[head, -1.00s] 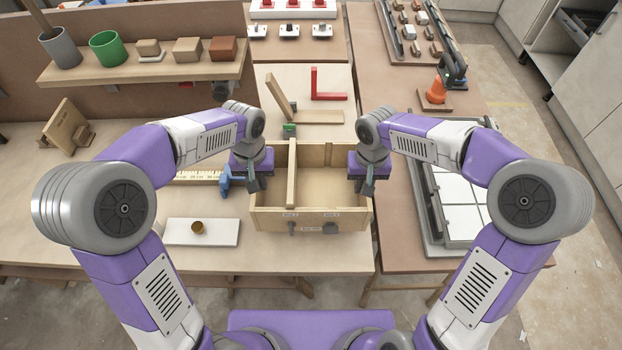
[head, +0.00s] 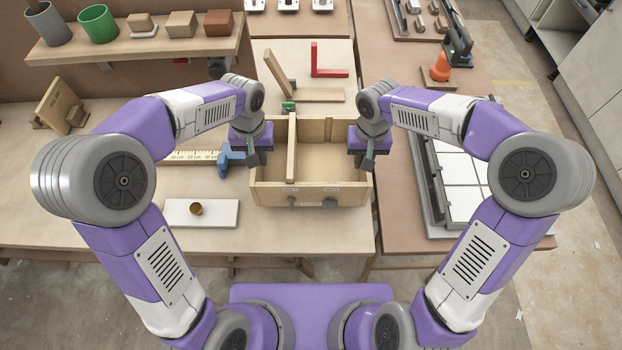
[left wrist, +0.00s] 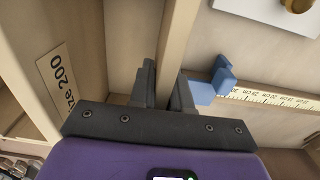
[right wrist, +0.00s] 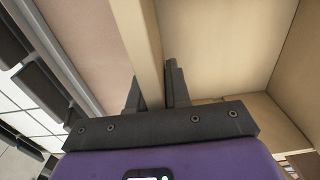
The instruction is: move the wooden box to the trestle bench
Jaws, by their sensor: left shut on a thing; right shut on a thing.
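The wooden box (head: 310,194) is open-topped, with an upright divider and a labelled front wall. It looks level over the middle bench, and I cannot tell whether it touches the top. My left gripper (head: 252,158) is shut on its left wall, which also runs between the fingers in the left wrist view (left wrist: 177,45). My right gripper (head: 368,161) is shut on its right wall, also between the fingers in the right wrist view (right wrist: 140,40). A bench (head: 395,215) with a brown top stands at the right; its legs are mostly hidden, so I cannot confirm it is the trestle bench.
A blue block (head: 228,157) and a ruler (head: 187,158) lie close left of the box, with a white plate (head: 178,212) in front. A red square (head: 327,72) lies behind.

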